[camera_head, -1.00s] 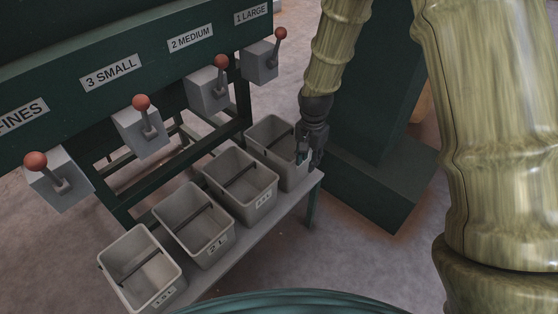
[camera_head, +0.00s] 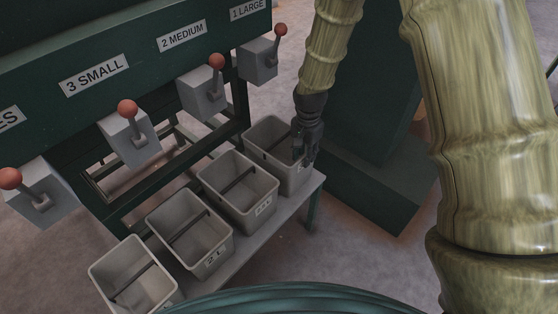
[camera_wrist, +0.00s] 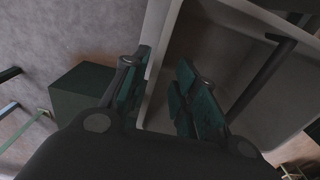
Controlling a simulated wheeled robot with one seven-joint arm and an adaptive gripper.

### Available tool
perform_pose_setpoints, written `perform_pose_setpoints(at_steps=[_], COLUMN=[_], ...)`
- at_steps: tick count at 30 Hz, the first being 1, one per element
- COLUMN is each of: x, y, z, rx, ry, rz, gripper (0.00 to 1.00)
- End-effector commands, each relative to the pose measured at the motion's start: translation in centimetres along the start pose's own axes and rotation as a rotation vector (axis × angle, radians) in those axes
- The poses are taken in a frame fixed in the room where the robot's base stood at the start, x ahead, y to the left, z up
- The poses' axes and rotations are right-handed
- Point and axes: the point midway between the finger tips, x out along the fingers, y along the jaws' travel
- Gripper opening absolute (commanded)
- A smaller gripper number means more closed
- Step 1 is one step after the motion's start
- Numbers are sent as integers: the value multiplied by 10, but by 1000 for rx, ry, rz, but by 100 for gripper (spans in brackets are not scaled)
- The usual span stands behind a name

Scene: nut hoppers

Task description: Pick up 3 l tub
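Several grey tubs stand in a row on a shelf under the hoppers. The tub farthest right (camera_head: 262,137) is at my gripper (camera_head: 305,158); its label is mostly hidden, so I cannot read 3 L on it. The nearer tubs include one marked 2 L (camera_head: 192,228) and one whose label is too small to read (camera_head: 240,187). In the wrist view my gripper (camera_wrist: 160,92) is open, one finger outside the tub wall and the other over its inside. The tub's wall (camera_wrist: 153,60) runs between the fingers, with a gap beside the inner finger.
Red-knobbed levers (camera_head: 217,62) on grey boxes hang from the green hopper frame (camera_head: 120,62) above the tubs. A dark bar crosses inside each visible tub. A green post base (camera_head: 375,195) stands right of the shelf (camera_head: 283,212). Grey floor is clear in front of that base.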

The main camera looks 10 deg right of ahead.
Motion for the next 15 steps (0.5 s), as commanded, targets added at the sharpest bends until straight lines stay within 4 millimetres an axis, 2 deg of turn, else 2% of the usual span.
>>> perform_pose_setpoints(at_steps=[5,12,15], x=[14,45,51], y=[2,4,4], z=[3,7,7], rx=[-1,-2,-3], ry=[-1,-1,0], rz=[1,1,0], gripper=[28,28,28])
